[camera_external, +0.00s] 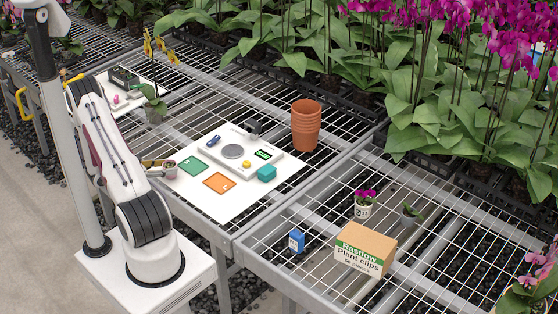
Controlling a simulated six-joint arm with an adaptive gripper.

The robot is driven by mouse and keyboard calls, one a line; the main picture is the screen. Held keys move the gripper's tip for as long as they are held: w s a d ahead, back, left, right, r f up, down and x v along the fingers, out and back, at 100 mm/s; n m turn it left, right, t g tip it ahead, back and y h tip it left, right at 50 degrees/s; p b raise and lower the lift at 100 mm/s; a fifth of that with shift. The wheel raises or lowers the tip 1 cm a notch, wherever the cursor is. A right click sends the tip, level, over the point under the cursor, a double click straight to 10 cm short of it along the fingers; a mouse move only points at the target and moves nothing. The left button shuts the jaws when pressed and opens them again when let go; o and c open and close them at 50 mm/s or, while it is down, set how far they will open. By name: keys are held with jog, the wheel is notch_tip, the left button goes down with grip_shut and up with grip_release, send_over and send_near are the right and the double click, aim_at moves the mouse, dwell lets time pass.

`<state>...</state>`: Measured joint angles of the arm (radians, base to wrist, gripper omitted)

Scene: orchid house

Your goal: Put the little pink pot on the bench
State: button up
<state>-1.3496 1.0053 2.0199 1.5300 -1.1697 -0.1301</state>
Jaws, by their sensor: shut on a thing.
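My gripper (157,165) is at the left of the white sheet, at the end of my bent arm. It is shut on a small pale pink pot (171,170), which shows just right of the fingers and looks upright. The arm and fingers hide part of the pot. I cannot tell its exact height above the mesh bench (330,190). The bench is a white wire grid with grey rails.
The white sheet (225,208) holds a scale (233,152), a green card (194,166), an orange card (219,183) and a teal block (267,173). Stacked terracotta pots (305,127) stand behind. A clips carton (364,248) and a blue box (296,241) stand right.

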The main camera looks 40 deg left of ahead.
jog(key=shift+f, duration=0.25)
jog(key=o, duration=1.1)
jog(key=shift+r, duration=0.15)
jog(key=shift+v, duration=6)
